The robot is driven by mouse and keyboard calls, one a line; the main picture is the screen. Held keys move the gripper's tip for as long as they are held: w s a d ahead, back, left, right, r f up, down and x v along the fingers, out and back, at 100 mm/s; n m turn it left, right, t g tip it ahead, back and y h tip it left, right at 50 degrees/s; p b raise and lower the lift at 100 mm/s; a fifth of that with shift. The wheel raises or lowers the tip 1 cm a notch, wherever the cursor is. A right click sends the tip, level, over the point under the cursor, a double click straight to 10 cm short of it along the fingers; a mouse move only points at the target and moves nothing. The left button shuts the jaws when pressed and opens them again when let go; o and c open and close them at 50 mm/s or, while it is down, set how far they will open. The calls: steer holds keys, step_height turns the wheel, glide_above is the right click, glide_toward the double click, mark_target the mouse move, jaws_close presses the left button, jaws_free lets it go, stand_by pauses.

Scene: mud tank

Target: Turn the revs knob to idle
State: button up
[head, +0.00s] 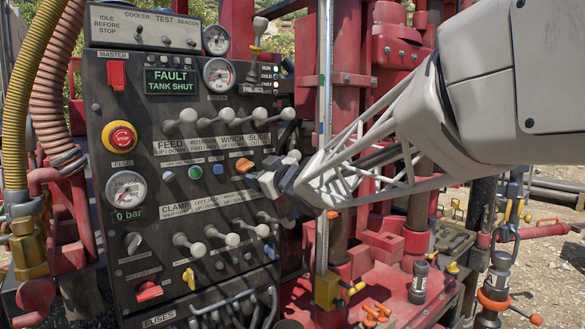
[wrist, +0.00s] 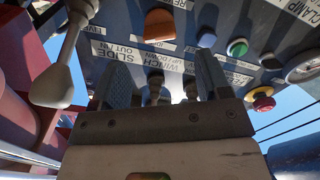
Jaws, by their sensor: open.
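An orange knob (head: 245,165) sits on the dark control panel (head: 118,190), at the right end of the middle row. It also shows in the wrist view (wrist: 158,25), beside a cut-off label that seems to start with "RE"; I take it to be the revs knob. Its pointing direction is not clear. My gripper (head: 273,170) is just right of the knob in the head view, its fingers toward the panel. In the wrist view the gripper (wrist: 160,82) is open, with the knob beyond the fingers and nothing held between them. I see no contact with the knob.
Grey-knobbed levers (head: 215,121) stick out above the orange knob, and more levers (head: 213,240) stand below. One lever (wrist: 52,87) is close to my gripper's left side in the wrist view. A green button (head: 195,172) and red emergency stop (head: 120,137) are farther left.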

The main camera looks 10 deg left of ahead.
mark_target(249, 168)
steer(key=shift+w, duration=0.1)
steer(key=shift+x, duration=3.8)
steer(key=c, duration=0.9)
